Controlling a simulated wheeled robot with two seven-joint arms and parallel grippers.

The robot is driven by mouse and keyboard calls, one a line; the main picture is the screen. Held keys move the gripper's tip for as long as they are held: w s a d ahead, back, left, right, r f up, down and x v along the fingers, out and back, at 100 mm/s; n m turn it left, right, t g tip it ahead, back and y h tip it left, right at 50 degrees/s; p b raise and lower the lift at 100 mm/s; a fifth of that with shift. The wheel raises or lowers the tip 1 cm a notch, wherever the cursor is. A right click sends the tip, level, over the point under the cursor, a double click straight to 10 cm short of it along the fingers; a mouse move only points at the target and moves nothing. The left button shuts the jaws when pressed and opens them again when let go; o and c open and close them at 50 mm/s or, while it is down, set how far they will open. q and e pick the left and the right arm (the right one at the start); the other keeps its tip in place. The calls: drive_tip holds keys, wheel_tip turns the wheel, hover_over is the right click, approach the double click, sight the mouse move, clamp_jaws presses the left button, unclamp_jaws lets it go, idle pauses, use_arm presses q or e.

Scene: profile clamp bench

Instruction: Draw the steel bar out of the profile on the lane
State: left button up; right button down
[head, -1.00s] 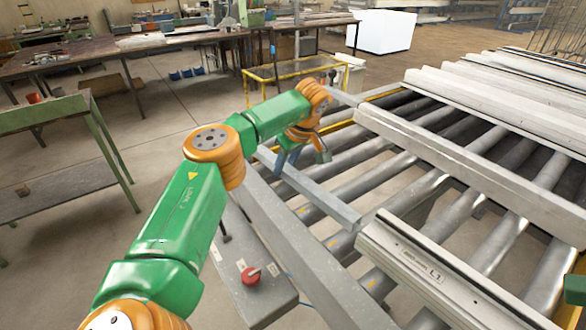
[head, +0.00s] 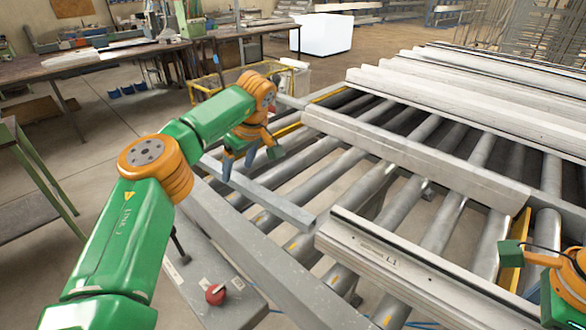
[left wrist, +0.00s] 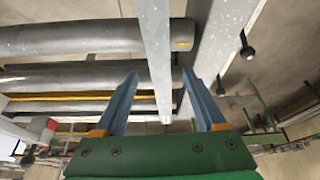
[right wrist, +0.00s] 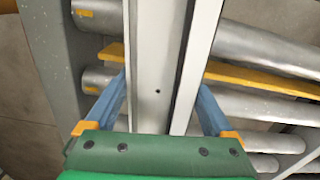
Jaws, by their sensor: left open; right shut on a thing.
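The steel bar (head: 268,199) is a long grey bar lying at an angle across the rollers. Its near end shows right at the end of the pale profile marked L1 (head: 395,262); I cannot tell whether any of it is still inside. My left gripper (head: 237,166) is over the bar's far part. In the left wrist view its open fingers (left wrist: 160,75) stand on either side of the bar (left wrist: 155,40), apart from it. In the right wrist view my right gripper (right wrist: 164,80) is shut on the profile (right wrist: 150,100). In the head view only part of the right arm shows, at the right edge.
Several other pale profiles (head: 415,150) lie behind on the roller lane. A grey side rail (head: 270,255) runs along the lane's left, beside a box with a red knob (head: 215,294). A yellow-framed trolley (head: 200,92) stands beyond the left arm.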

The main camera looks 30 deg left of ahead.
use_arm(q)
drive_tip(key=v, duration=0.9)
use_arm(e)
drive_tip(key=shift+f, duration=0.1)
unclamp_jaws()
wheel_tip(320, 180, up, 6)
drive_tip(key=shift+a+r+b, duration=0.1)
drive_tip(key=shift+r+b, duration=0.1)
drive_tip(key=shift+b, duration=0.45)
drive_tip(key=shift+s+r, duration=0.1)
drive_tip(key=shift+r, duration=0.35)
use_arm(q)
drive_tip(key=shift+f, duration=0.6)
